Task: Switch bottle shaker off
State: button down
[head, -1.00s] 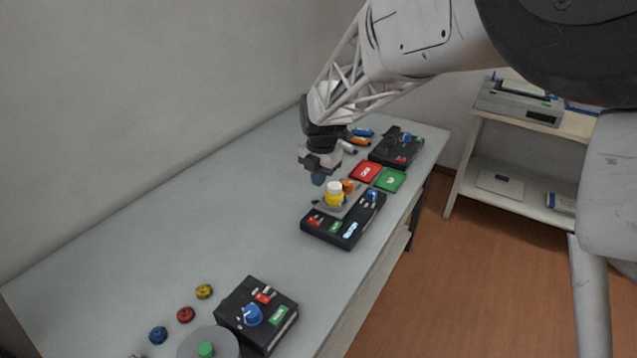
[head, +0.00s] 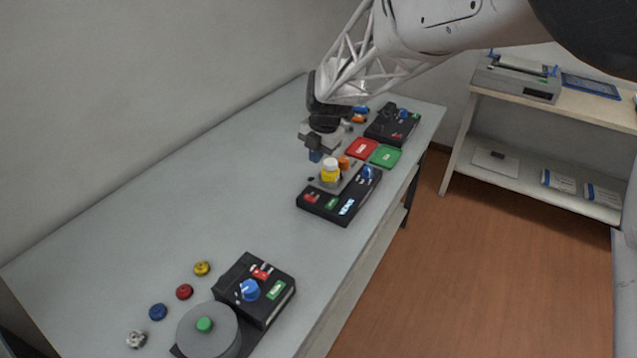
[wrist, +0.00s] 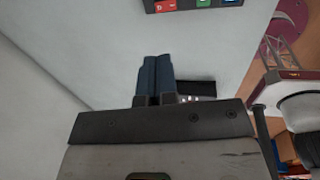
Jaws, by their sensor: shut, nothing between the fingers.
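The bottle shaker appears to be the black box (head: 338,206) in the middle of the table. It has a red button (head: 310,198), a green button (head: 331,203), a lit display and a blue knob (head: 367,173). A yellow bottle with a white cap (head: 330,171) stands on its grey platform, beside an orange item (head: 344,162). My gripper (head: 315,156) is just left of and behind the bottle, apparently above the table. Its blue fingers are together and empty, as the wrist view also shows (wrist: 156,75). I cannot tell which switch state the shaker is in.
A black box with a blue knob (head: 254,288) and a grey round plate (head: 207,332) are at the front.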

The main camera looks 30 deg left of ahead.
aim_at(307, 196)
jog(key=shift+f, duration=0.1)
jog(key=a+f, duration=0.1)
jog(key=f, duration=0.8)
jog(key=a+f, duration=0.1)
jog(key=f, duration=0.3)
jog(key=shift+a+f, duration=0.3)
jog(key=shift+a, duration=0.1)
dwell(0.4)
